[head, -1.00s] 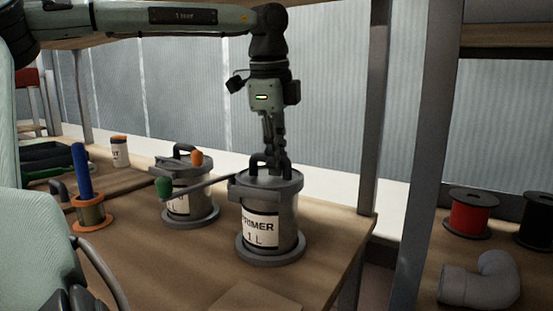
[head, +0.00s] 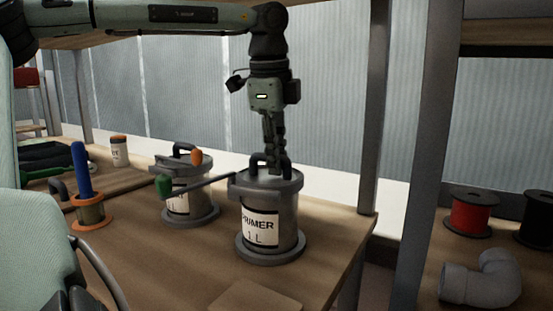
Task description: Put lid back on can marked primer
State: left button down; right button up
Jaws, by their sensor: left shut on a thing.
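The grey can marked PRIMER (head: 262,225) stands upright in a grey ring base at the right part of the bench. Its lid (head: 268,182) with a dark arched handle sits at the top of the can; from here I cannot tell whether it is pressed fully down. My left gripper (head: 273,165) points straight down and is shut on the lid's handle. My right gripper is not in view.
A second grey can (head: 186,193) stands just left, its label partly hidden by a green-ended handle (head: 163,186). Further left are a blue-handled tool (head: 82,172) in an orange-rimmed holder and a white jar (head: 119,151). A shelf post (head: 375,120) rises close on the right.

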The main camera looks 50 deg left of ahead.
pick_arm(q)
jog(key=shift+f+b, duration=0.35)
jog(key=shift+b, duration=0.25)
dwell(0.7)
jog(key=c, duration=1.5)
grip_release()
jog(key=shift+o, duration=0.5)
jog(key=o, duration=0.4)
jog(key=shift+r, duration=0.15)
jog(key=shift+r+p, duration=2.35)
jog(key=shift+r, duration=1)
